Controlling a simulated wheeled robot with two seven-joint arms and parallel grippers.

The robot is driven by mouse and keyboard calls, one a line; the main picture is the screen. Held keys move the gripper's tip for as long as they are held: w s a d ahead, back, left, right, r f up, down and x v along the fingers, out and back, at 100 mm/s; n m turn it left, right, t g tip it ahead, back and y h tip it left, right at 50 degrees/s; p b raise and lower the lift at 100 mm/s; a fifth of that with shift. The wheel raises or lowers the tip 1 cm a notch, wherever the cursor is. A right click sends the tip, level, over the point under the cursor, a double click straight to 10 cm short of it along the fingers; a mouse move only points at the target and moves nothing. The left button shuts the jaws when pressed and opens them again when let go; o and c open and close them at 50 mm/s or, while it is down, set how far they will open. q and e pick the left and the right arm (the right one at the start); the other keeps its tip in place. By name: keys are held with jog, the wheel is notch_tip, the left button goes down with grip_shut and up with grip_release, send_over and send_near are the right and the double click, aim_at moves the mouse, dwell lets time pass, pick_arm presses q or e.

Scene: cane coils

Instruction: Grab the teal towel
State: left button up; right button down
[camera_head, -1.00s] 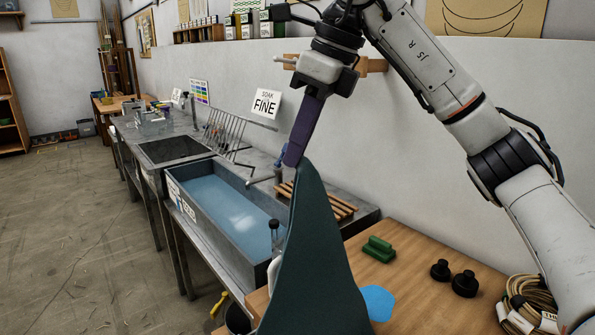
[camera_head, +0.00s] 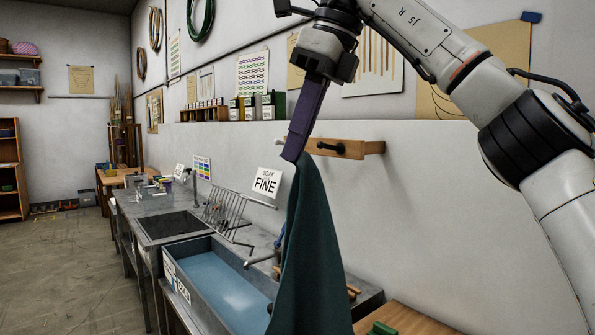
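The teal towel (camera_head: 312,255) hangs down from the fingertips of my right gripper (camera_head: 293,155), bunched to a narrow top and widening below. Its lower end runs out of the bottom of the view. The purple fingers of my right gripper look shut on the towel's top edge. The towel hangs in front of the sink counter and hides part of it. My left gripper is not in view.
A wooden rail with dark pegs (camera_head: 345,148) is on the wall just right of the towel's top. A water-filled trough (camera_head: 219,285), a dark sink (camera_head: 170,226) and a wire rack (camera_head: 226,208) lie left. A wooden table (camera_head: 405,319) is at lower right.

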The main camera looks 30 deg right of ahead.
notch_tip(320, 180, up, 4)
jog(key=shift+f, duration=0.2)
